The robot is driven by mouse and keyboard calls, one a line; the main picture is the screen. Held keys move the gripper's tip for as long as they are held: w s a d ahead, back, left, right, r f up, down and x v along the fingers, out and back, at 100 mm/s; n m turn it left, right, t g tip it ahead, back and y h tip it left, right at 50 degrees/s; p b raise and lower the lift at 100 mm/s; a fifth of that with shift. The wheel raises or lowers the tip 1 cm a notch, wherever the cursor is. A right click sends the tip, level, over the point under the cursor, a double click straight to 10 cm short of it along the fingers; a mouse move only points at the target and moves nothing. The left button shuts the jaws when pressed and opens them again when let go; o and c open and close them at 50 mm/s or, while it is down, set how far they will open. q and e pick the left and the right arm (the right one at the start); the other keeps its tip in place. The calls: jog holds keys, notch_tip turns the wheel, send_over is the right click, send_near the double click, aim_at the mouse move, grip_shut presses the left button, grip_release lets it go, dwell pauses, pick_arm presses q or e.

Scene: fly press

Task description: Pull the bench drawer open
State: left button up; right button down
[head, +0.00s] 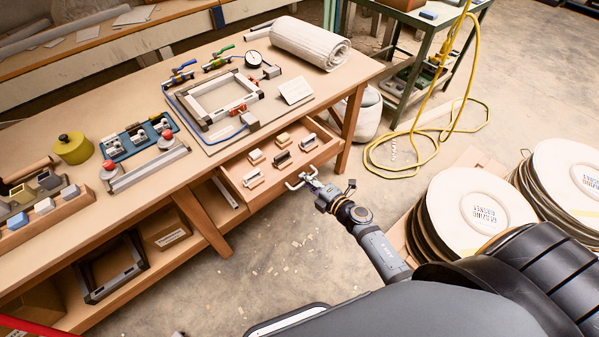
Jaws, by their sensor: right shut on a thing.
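The wooden bench drawer (238,186) sticks out from the front of the bench, partly open. Several small blocks and stamp-like pieces lie in it. Its pale bar handle (297,184) is on the drawer front. My right gripper (312,182) is at the handle and shut on it; the fingertips are small in the view. My right arm reaches up to it from the lower right. My left gripper is not in view.
The bench top (150,194) carries a metal frame (222,100), a blue tray (140,138), a yellow-green pot (72,148) and a cloth roll (310,43). Stacked round discs (480,206) stand at the right. A yellow hose (440,130) lies on the floor.

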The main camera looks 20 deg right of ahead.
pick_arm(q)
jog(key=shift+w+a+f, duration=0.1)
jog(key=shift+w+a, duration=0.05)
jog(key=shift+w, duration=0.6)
pick_arm(e)
jog(key=shift+f+v, duration=0.2)
jog(key=shift+v, duration=0.65)
jog(key=shift+f+v, duration=0.15)
jog(key=shift+v, duration=0.65)
jog(key=c, duration=1.7)
grip_release()
jog(key=shift+s, duration=0.1)
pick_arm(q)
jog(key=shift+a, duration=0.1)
pick_arm(e)
jog(key=shift+s+d, duration=0.1)
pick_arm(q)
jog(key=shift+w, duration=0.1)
pick_arm(e)
jog(key=v, duration=1.1)
jog(key=shift+s, duration=0.4)
jog(key=shift+d+r, duration=0.1)
jog(key=shift+d, duration=0.05)
